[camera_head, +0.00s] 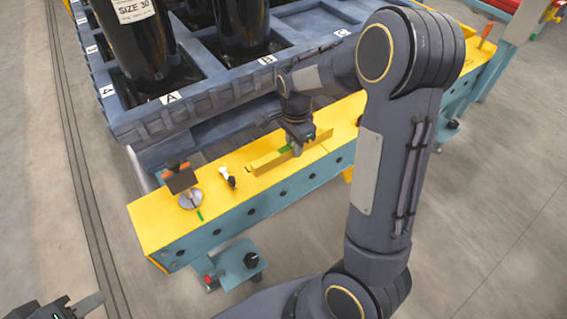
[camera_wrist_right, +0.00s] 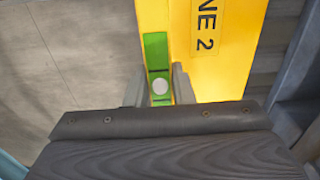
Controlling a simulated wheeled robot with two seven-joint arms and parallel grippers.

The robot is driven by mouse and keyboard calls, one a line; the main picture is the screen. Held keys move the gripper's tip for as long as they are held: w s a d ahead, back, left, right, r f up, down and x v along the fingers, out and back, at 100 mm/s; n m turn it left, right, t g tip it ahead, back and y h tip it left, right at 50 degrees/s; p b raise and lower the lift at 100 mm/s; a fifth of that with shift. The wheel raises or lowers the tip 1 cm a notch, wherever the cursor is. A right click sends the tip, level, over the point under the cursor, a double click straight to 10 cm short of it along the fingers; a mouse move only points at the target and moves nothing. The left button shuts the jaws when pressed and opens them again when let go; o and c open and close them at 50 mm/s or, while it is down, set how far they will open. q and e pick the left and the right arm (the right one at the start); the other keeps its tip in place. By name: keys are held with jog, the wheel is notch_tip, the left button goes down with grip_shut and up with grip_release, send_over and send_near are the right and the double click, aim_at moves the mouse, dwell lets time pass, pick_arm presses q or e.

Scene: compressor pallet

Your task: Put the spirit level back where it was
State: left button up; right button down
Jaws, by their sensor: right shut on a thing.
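The spirit level (camera_head: 266,162) is a long yellow bar with green parts, lying along the yellow top of the beam (camera_head: 226,163) in the head view. My right gripper (camera_head: 297,148) is over its middle, pointing down. In the right wrist view the fingers (camera_wrist_right: 159,92) are shut on the spirit level (camera_wrist_right: 154,18), with its green window and white round spot between them. I cannot tell whether the level touches the beam top or is slightly above it. My left gripper (camera_head: 80,306) is at the bottom left corner, partly cut off, away from the level.
On the beam's left end stand a round-based item with a dark plate (camera_head: 182,180) and a small black-and-white tool (camera_head: 228,178). A blue pallet (camera_head: 190,118) with black cylinders stands behind. A teal foot plate (camera_head: 238,265) juts out in front.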

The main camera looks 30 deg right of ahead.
aim_at(283, 168)
jog(key=a+f, duration=0.1)
jog(key=w+a+f, duration=0.1)
jog(key=f, duration=0.1)
jog(key=shift+b, duration=0.35)
jog(key=shift+w+a+f+b, duration=0.15)
jog(key=shift+f+b, duration=0.15)
jog(key=shift+f, duration=0.55)
jog(key=shift+a+f+b, duration=0.1)
jog(key=shift+f+b, duration=0.15)
jog(key=shift+f, duration=0.6)
jog(key=shift+f, duration=0.1)
jog(key=c, duration=1.3)
grip_release()
jog(key=shift+o, duration=0.2)
